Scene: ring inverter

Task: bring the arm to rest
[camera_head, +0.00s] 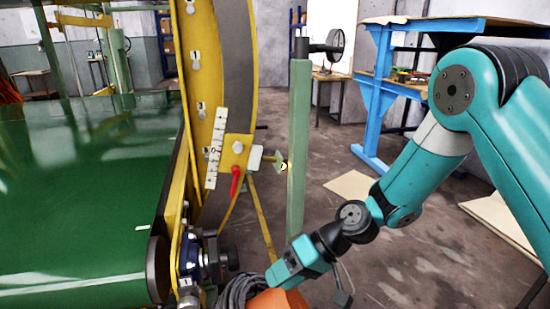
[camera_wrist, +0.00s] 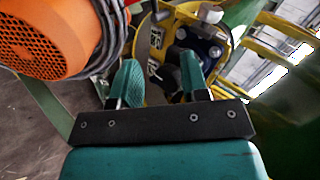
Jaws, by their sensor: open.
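My teal arm (camera_head: 425,160) reaches in from the right in the head view and bends down to the lower middle. Its wrist end (camera_head: 300,262) is low, close to an orange motor housing (camera_head: 278,302); the fingers cannot be made out there. In the wrist view my gripper (camera_wrist: 159,62) has its two teal fingers apart with nothing between them. The orange housing with its round vent grille (camera_wrist: 45,35) is just left of the fingers. A yellow bracket with dark fittings (camera_wrist: 195,35) lies beyond the fingertips; I cannot tell whether anything touches.
A yellow ring frame (camera_head: 200,110) with a white scale (camera_head: 215,148) and a red lever (camera_head: 235,181) stands left of my arm. A green post (camera_head: 298,150) rises beside it. A green belt (camera_head: 75,200) fills the left. A blue bench (camera_head: 385,90) stands behind.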

